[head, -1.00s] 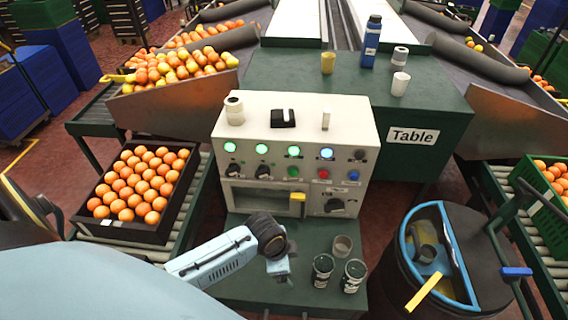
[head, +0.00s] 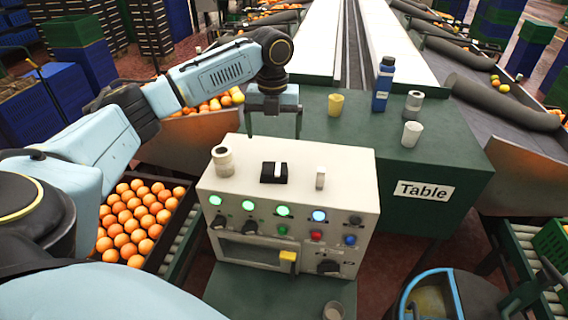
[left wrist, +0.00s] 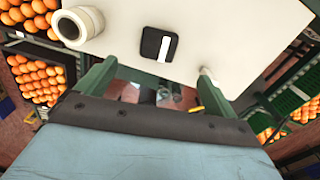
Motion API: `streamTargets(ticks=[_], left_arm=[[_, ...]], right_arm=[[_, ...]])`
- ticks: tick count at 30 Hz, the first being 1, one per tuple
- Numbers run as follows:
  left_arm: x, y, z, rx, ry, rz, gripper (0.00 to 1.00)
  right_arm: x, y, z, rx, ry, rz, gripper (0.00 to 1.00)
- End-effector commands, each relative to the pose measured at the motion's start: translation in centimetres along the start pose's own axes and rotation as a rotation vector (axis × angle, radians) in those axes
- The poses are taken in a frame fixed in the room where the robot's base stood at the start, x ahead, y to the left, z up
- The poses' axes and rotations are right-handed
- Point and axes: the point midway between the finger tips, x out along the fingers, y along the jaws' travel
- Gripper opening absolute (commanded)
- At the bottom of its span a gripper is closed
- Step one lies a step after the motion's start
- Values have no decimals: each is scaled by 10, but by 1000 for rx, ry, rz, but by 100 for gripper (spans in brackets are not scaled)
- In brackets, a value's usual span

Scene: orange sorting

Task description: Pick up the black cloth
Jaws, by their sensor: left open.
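A small flat black piece with a white strip on it (head: 274,172) lies on top of the white control box (head: 335,165). It is the only thing there that could be the black cloth; I cannot tell whether it is fabric. It also shows in the left wrist view (left wrist: 158,44), beyond the gap between my fingers. My left gripper (head: 274,130) is open and empty, pointing down above the back part of the box, apart from the black piece. Its two fingers also show in the left wrist view (left wrist: 155,82). My right gripper is not in view.
On the box, a white roll (head: 223,160) stands left of the black piece and a small white upright piece (head: 320,178) right of it. Behind, the green table (head: 440,150) holds a blue bottle (head: 383,85) and several cups. A crate of oranges (head: 178,205) stands left.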

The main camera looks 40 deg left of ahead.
Motion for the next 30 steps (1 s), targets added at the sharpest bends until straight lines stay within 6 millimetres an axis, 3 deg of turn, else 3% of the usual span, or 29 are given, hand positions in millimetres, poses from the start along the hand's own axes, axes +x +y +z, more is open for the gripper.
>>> streamTargets(ticks=[6, 9, 13, 20, 25, 30], left_arm=[[44, 0, -1, 0, 4, 3, 94], [60, 0, -1, 0, 2, 1, 94], [71, -1, 0, -1, 1, 0, 94], [94, -1, 0, -2, 3, 2, 94], [118, -2, 0, 0, 1, 1, 94], [125, -1, 0, -1, -1, 0, 94]], right_arm=[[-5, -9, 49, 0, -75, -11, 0], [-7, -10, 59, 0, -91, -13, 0], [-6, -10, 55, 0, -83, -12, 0], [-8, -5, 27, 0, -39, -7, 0], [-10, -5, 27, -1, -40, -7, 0], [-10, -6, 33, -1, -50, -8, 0]])
